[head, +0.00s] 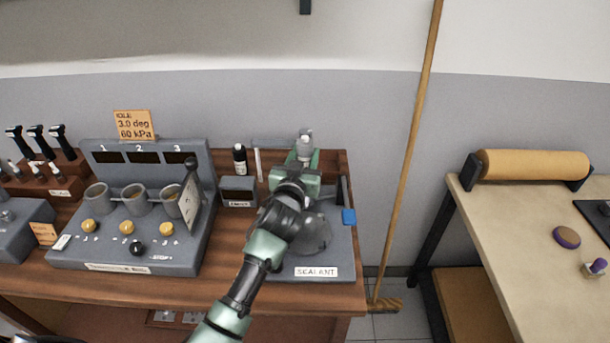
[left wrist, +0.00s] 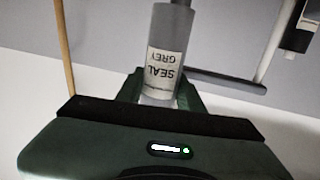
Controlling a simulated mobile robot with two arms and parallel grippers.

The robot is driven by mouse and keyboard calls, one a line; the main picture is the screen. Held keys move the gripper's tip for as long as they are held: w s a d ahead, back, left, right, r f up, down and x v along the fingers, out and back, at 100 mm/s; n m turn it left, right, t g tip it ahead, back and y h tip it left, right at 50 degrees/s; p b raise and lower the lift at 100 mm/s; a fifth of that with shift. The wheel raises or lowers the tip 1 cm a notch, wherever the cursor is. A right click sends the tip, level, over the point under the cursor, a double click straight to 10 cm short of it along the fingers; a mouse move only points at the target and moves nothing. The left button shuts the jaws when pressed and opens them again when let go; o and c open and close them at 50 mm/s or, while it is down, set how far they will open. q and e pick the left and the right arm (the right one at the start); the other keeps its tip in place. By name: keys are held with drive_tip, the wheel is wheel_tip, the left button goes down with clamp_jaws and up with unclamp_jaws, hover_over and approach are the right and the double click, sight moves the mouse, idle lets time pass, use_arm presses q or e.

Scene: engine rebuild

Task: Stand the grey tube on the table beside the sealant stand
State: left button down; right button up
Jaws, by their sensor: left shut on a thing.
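The grey tube (head: 305,145), with its pale top, shows above the far end of my left gripper (head: 303,158) in the head view. In the left wrist view the tube (left wrist: 172,35) stands between the fingers of my left gripper (left wrist: 163,92), its "SEAL GREY" label upside down in the picture. The left gripper is shut on the tube. The sealant stand (head: 345,262), a grey base with a "SEALANT" label, sits at the right end of the wooden table (head: 345,300). My arm and gripper hide much of it. Whether the tube's lower end touches anything is hidden.
A console with cups (head: 150,255) fills the table further left. A broom (head: 408,150) leans beside the table.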

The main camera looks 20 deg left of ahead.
use_arm(q)
drive_tip(key=shift+f, duration=3.45)
drive_tip(key=shift+f+b, duration=0.15)
drive_tip(key=shift+b, duration=0.15)
drive_tip(key=c, duration=0.9)
unclamp_jaws()
